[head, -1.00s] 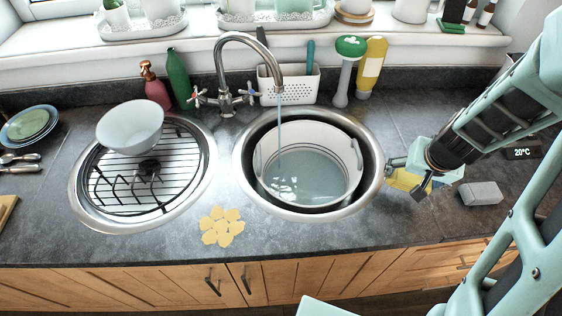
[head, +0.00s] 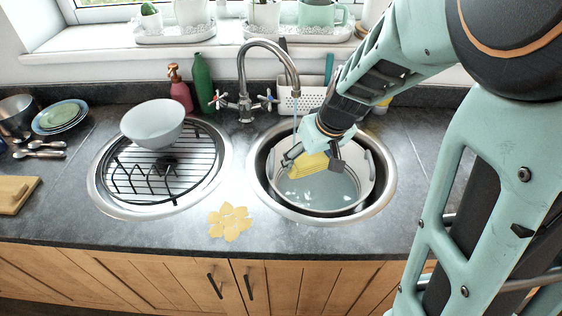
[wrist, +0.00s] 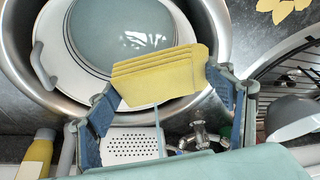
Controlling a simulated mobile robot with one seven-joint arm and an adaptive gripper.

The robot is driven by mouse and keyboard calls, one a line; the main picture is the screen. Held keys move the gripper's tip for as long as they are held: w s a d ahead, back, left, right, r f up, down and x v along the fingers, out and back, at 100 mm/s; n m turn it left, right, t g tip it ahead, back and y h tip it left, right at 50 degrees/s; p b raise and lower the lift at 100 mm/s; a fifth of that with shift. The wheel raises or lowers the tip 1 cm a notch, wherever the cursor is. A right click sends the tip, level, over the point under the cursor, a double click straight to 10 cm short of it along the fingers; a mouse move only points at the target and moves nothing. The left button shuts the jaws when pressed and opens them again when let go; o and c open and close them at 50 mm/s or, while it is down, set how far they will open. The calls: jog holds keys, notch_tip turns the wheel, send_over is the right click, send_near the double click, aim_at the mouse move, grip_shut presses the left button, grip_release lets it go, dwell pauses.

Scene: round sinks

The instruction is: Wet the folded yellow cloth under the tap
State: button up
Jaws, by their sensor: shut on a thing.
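My gripper (head: 312,158) is shut on the folded yellow cloth (head: 311,163), over the right-hand round sink. The cloth also shows in the wrist view (wrist: 160,76), its folded layers between the two blue fingers (wrist: 165,100). The chrome tap (head: 245,80) arches over this sink. In the wrist view a thin water stream (wrist: 159,130) runs up to the cloth's edge. I cannot tell how wet the cloth is. A white tub (head: 362,185) holding water stands in the right sink (head: 385,200), below the cloth.
The left sink (head: 97,190) holds a black rack and a pale bowl (head: 152,123). A yellow flower-shaped mat (head: 230,222) lies in front, between the sinks. Bottles (head: 202,82) and a white perforated caddy (head: 288,98) stand behind. The right counter is largely hidden by my arm.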

jog(key=a+n, duration=0.1)
jog(key=a+r+n, duration=0.1)
jog(key=a, duration=0.1)
jog(key=a+n+y+b, duration=0.1)
jog(key=a, duration=0.1)
jog(key=shift+s+a+r+g, duration=0.15)
jog(key=shift+s+r+g, duration=0.15)
jog(key=shift+r, duration=0.05)
jog(key=w+f, duration=0.2)
jog(key=w, duration=1.2)
jog(key=shift+a+f+b, duration=0.25)
jog(key=shift+f+b, duration=0.1)
jog(key=shift+b, duration=0.05)
jog(key=shift+s, duration=0.1)
jog(key=s+b, duration=0.2)
jog(key=s, duration=0.6)
jog(key=shift+d+b, duration=0.15)
jog(key=shift+b, duration=0.15)
dwell(0.6)
jog(key=shift+r, duration=0.1)
jog(key=shift+s+d+r+p, duration=0.1)
jog(key=shift+s+r+p, duration=0.4)
jog(key=shift+s+r, duration=0.65)
jog(key=shift+s+d+r+p, duration=0.1)
jog(key=shift+s+r+p, duration=0.4)
jog(key=shift+s+r, duration=0.6)
jog(key=shift+s+f, duration=0.25)
jog(key=shift+f, duration=0.05)
